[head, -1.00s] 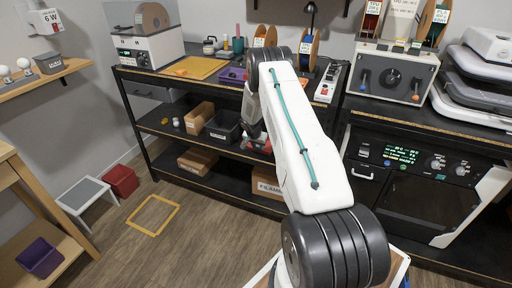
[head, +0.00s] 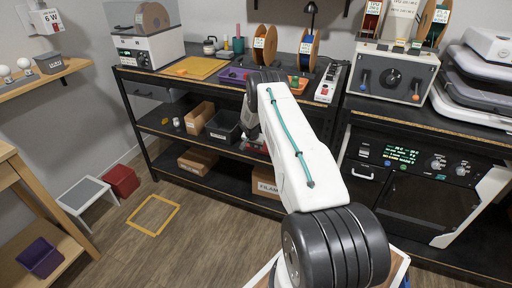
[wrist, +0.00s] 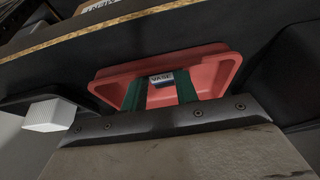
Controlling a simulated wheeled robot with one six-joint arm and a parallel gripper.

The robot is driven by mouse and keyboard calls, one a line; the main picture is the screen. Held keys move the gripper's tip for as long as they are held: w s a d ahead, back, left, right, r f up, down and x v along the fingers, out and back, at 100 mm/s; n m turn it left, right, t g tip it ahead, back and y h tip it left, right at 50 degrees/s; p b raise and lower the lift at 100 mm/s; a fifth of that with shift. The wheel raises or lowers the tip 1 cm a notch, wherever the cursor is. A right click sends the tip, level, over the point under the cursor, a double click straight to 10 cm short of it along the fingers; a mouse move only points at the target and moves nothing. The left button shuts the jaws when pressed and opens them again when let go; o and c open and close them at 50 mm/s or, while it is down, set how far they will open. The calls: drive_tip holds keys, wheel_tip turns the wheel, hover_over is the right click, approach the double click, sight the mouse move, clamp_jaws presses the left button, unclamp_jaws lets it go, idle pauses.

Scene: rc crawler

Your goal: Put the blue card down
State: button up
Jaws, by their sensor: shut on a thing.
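My gripper (wrist: 160,92) is in the wrist view, its two green fingers shut on a small card (wrist: 162,77). The fingers and card are in front of or over a red tray (wrist: 215,72); I cannot tell whether the card touches the tray. My arm hides the fingers and card there.
A black bin (head: 222,127) and a cardboard box (head: 199,117) stand left of the tray on the same shelf. A white block (wrist: 50,115) is at left. Taped floor (head: 153,214) is clear.

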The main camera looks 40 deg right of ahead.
drive_tip(key=o, duration=0.9)
